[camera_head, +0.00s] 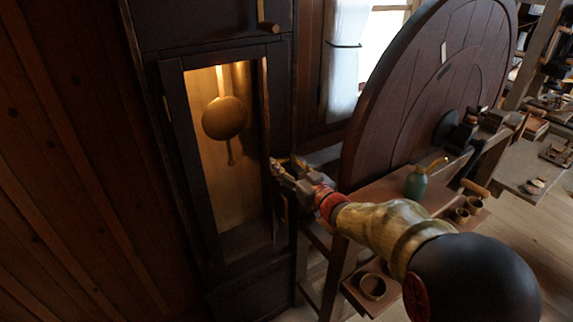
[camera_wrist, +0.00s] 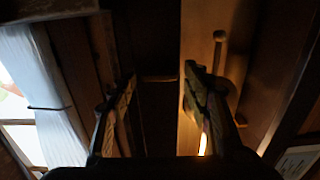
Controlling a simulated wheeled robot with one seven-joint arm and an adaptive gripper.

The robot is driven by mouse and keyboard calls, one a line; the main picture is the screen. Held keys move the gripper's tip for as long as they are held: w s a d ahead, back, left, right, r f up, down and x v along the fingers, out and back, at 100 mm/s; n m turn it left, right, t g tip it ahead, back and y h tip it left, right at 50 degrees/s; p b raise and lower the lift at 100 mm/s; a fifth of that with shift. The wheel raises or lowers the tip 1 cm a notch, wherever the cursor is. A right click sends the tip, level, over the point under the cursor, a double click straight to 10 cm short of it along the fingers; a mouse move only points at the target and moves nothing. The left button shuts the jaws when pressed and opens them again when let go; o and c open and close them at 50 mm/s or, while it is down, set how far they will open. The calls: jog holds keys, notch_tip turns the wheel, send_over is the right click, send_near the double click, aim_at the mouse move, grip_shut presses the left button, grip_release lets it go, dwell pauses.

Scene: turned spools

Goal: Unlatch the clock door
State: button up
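The tall dark clock case (camera_head: 292,80) stands at the left of centre in the head view. Its narrow framed door (camera_head: 176,150) looks closed and shows a brass pendulum (camera_head: 224,117) in a lit interior. My gripper (camera_head: 284,165) is at the right edge of this door, about mid-height. In the wrist view my gripper (camera_wrist: 160,76) has its two fingers spread wide apart. A small brownish horizontal bar (camera_wrist: 158,79), perhaps the latch, shows between the fingertips against the dark wood. I cannot tell whether the fingers touch it. The pendulum rod also shows behind the right finger (camera_wrist: 219,48).
A wooden peg (camera_head: 267,18) sticks out above the door. A curtained window (camera_head: 345,60) is behind. Plank wall (camera_head: 70,160) lies left.

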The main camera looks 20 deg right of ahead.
jog(key=c, duration=0.9)
jog(key=shift+p, duration=0.3)
jog(key=m+p, duration=0.2)
jog(key=shift+r+m+p, duration=0.15)
jog(key=shift+m+p, duration=0.2)
jog(key=shift+m, duration=0.05)
jog(key=m+p, duration=0.4)
jog(key=m, duration=0.1)
jog(key=shift+d+p, duration=0.15)
jog(key=shift+p, duration=0.2)
jog(key=m+p, duration=0.3)
jog(key=m, duration=0.2)
jog(key=shift+w+m+p, duration=0.1)
jog(key=shift+m+p, duration=0.25)
jog(key=shift+m, duration=0.05)
jog(key=shift+f+m+p, duration=0.15)
jog(key=shift+m+p, duration=0.45)
jog(key=shift+m, duration=0.5)
jog(key=shift+f+m+p, duration=0.15)
jog(key=shift+m+p, duration=0.45)
jog(key=shift+m, duration=0.5)
jog(key=o, duration=1.1)
jog(key=shift+f, duration=0.1)
